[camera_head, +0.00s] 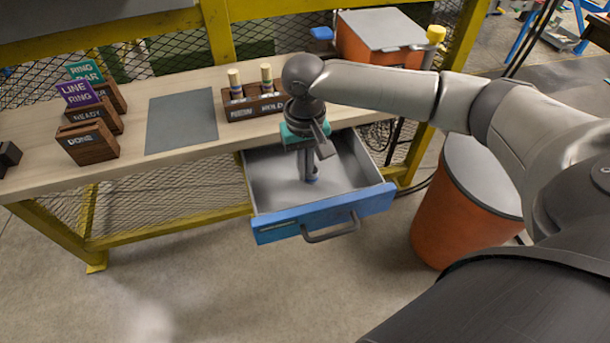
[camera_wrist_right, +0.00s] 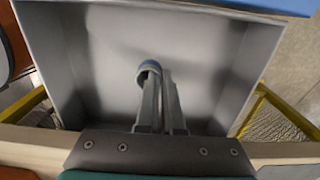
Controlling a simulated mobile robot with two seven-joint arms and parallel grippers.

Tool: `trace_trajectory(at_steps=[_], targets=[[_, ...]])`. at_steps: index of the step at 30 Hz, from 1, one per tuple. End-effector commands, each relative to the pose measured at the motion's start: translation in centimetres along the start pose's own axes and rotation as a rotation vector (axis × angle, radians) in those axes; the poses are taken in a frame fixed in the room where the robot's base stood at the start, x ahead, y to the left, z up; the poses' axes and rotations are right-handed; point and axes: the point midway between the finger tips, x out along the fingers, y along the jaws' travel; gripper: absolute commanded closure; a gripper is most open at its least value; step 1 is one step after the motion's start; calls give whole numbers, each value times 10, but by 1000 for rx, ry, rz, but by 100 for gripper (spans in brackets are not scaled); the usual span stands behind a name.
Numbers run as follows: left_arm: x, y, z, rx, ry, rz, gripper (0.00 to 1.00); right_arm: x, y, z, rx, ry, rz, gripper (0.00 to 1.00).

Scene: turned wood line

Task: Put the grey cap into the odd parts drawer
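The odd parts drawer (camera_head: 270,165) is pulled open under the bench, with a grey inside and a blue front; its inside fills the right wrist view (camera_wrist_right: 215,70). My right gripper (camera_head: 309,178) points down into it, fingers close together. My left gripper is not in view.
On the bench (camera_head: 120,170) are a grey mat (camera_head: 182,120), wooden signed holders (camera_head: 87,143) and a block with two pegs (camera_head: 250,108). An orange bin (camera_head: 465,205) stands right of the drawer. The drawer floor around the fingers is clear.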

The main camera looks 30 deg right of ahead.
Motion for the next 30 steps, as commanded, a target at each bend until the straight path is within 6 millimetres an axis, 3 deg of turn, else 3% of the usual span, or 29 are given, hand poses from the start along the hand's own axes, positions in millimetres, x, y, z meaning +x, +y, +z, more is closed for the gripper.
trace_trajectory(at_steps=[3,15,24,30], targets=[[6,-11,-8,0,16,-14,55,14,0,0,0,2,-1,100],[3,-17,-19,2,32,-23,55,17,0,0,1,0,0,100],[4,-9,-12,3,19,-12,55,18,0,0,1,1,0,66],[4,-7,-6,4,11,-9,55,18,0,0,1,2,0,66]])
